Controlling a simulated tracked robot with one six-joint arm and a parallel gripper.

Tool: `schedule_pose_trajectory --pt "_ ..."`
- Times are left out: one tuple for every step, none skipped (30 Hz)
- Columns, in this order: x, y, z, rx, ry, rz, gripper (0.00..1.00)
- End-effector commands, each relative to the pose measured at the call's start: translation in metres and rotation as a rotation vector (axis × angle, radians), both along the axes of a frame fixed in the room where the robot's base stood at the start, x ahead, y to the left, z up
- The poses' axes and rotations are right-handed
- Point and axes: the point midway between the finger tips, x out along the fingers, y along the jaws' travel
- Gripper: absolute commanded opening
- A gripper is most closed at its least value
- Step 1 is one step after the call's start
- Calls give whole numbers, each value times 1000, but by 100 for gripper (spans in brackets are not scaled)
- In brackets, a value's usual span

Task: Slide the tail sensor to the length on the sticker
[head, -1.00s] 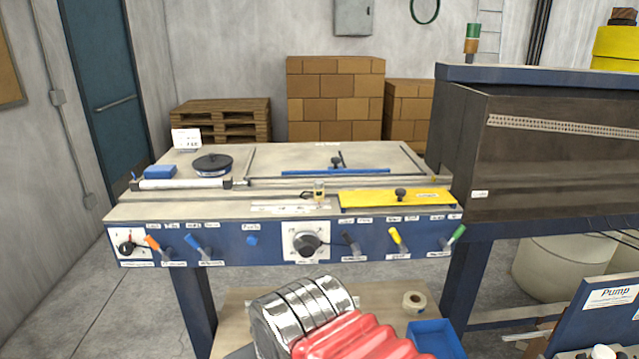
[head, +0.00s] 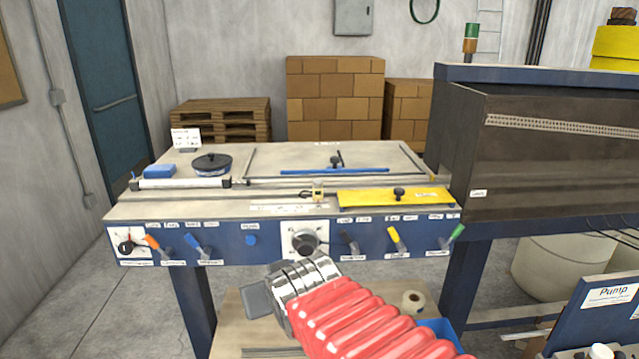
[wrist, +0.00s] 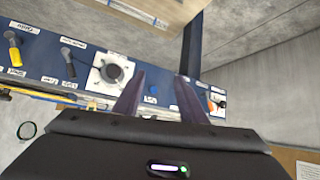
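The tail sensor appears to be the small yellow block (head: 318,190) on the machine's front ledge, with a dark stub at its left. A pale printed strip (head: 288,207) lies just in front of it; its marks are too small to read. A white sticker card (head: 186,138) stands at the table's back left, its text unreadable. My gripper (wrist: 159,78) shows two dark fingers apart with nothing between them in the wrist view.
A yellow plate (head: 370,199) with a black knob lies right of the sensor. The blue front panel (head: 225,241) carries several coloured levers and a big dial (head: 306,242). A black tape roll (head: 211,164) sits at back left. A dark housing (head: 560,150) blocks the right.

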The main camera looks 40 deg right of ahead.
Motion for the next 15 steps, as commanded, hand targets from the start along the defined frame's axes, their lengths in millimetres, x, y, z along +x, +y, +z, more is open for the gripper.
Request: schedule_pose_trajectory --pt "10 -15 1 -11 -34 -27 38" --pt "16 -23 4 -18 -62 -39 38" --pt "24 -34 7 -28 -96 -55 38" --pt "30 -42 10 -35 -124 -65 38" --pt "35 -50 12 -42 -148 -76 38" --pt "41 -61 16 -50 -185 -88 38" --pt "46 -68 18 -55 -209 -96 38" --pt "50 -75 20 -58 -232 -97 38" --pt "54 -89 24 -77 -270 -122 38" --pt "58 -97 27 -87 -297 -134 38" --pt "61 -105 30 -95 -321 -141 38" --pt "65 -114 33 -103 -357 -148 38" --pt "67 -122 36 -109 -381 -153 38" --pt "70 -129 38 -115 -408 -158 38" --pt "72 -138 42 -124 -441 -163 38"
